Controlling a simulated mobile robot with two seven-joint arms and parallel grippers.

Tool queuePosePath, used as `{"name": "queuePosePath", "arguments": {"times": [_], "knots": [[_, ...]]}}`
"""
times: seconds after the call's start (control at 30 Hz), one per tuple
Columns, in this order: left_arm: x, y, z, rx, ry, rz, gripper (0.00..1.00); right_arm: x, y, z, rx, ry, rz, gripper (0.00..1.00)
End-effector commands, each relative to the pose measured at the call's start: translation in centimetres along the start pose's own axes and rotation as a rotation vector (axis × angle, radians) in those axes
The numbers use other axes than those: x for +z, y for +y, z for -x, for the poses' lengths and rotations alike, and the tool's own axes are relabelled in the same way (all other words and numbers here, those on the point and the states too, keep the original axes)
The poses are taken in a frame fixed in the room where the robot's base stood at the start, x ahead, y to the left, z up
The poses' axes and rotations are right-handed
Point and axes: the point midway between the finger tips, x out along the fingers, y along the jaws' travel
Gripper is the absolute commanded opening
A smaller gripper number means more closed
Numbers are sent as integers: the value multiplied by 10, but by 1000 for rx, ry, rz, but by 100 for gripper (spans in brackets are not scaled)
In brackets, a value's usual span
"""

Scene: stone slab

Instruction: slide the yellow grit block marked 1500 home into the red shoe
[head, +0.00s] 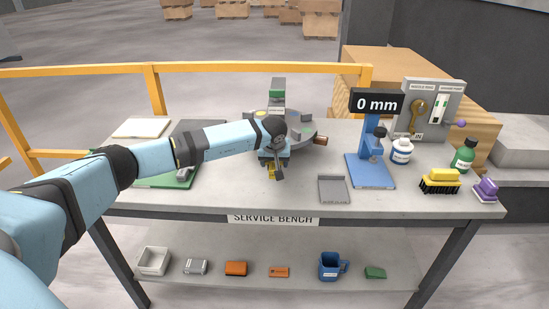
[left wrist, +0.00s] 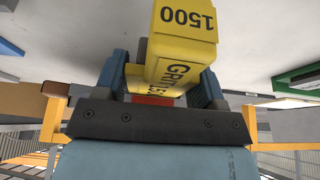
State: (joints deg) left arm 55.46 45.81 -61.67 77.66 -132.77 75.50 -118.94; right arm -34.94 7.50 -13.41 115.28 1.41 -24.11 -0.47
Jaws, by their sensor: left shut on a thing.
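My left gripper (head: 272,167) is over the middle of the bench and shut on the yellow grit block (head: 271,174). In the left wrist view the yellow grit block (left wrist: 183,40) sits between the blue fingers of the left gripper (left wrist: 163,78), with 1500 on its end face and part of the word GRIT along its side. In the head view the gripper hides most of the block. A small red patch (left wrist: 152,100) shows behind the block; I cannot tell whether it is the red shoe. I cannot make out the red shoe in the head view. My right gripper is not in view.
A grey round table (head: 308,141) stands behind the gripper. A grey plate (head: 333,190) lies to its right. Beyond are a blue stand (head: 371,172) under a 0 mm display (head: 377,103), a white bottle (head: 401,152) and a yellow brush (head: 440,180). The front bench strip is mostly bare.

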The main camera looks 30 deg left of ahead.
Motion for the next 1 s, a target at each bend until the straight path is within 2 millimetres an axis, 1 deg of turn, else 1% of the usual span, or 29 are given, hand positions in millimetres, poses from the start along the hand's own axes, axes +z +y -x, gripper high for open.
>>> {"name": "queuePosePath", "arguments": {"times": [0.5,1.0], "knots": [[16,0,10,0,1,1,31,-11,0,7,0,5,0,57],[18,0,10,0,0,1,31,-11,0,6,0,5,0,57]]}}
